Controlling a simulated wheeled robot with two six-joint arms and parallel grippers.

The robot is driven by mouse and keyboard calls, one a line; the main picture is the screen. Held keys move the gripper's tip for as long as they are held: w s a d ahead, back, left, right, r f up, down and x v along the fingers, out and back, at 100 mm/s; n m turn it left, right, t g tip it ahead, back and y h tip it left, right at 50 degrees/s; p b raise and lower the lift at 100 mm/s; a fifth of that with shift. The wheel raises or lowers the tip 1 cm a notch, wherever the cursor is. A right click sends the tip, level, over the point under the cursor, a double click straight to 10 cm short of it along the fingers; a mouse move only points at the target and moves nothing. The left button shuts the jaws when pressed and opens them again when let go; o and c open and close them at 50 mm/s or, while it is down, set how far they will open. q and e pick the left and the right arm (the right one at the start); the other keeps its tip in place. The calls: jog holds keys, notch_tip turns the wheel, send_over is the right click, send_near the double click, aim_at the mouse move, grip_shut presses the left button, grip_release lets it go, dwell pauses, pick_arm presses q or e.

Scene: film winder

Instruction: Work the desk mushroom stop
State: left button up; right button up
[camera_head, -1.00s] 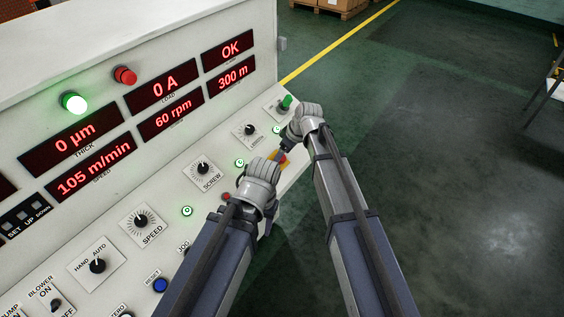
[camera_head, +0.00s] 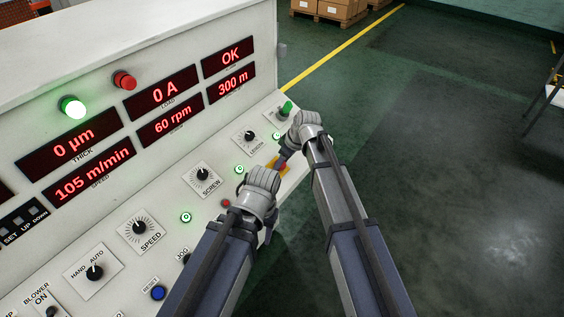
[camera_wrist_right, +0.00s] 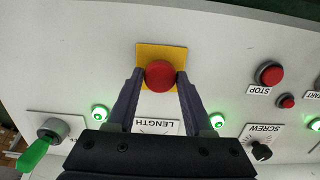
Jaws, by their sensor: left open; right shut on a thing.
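The desk mushroom stop (camera_wrist_right: 160,76) is a round red button on a yellow square plate (camera_wrist_right: 178,53), upper middle in the right wrist view. In the head view the stop (camera_head: 281,165) is partly hidden by my grippers. My right gripper (camera_head: 284,158) is at the stop; in the right wrist view its two dark fingers (camera_wrist_right: 159,84) lie on either side of the red cap, shut on it. My left gripper (camera_head: 270,172) is open and lower, above the desk near the stop; its fingertips are mostly hidden by its own hand.
A smaller red STOP button (camera_wrist_right: 269,74), the SCREW knob (camera_head: 203,175), the LENGTH knob (camera_head: 250,136) and a green-handled switch (camera_head: 286,108) surround the area. Lit displays (camera_head: 228,58) stand on the panel behind.

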grip_shut()
jog(key=shift+p+v, duration=1)
jog(key=shift+v, duration=0.1)
jog(key=shift+w+f, duration=0.1)
jog(key=shift+f, duration=0.05)
jog(key=o, duration=1)
grip_release()
jog(key=shift+c, duration=0.2)
jog(key=shift+o, duration=0.7)
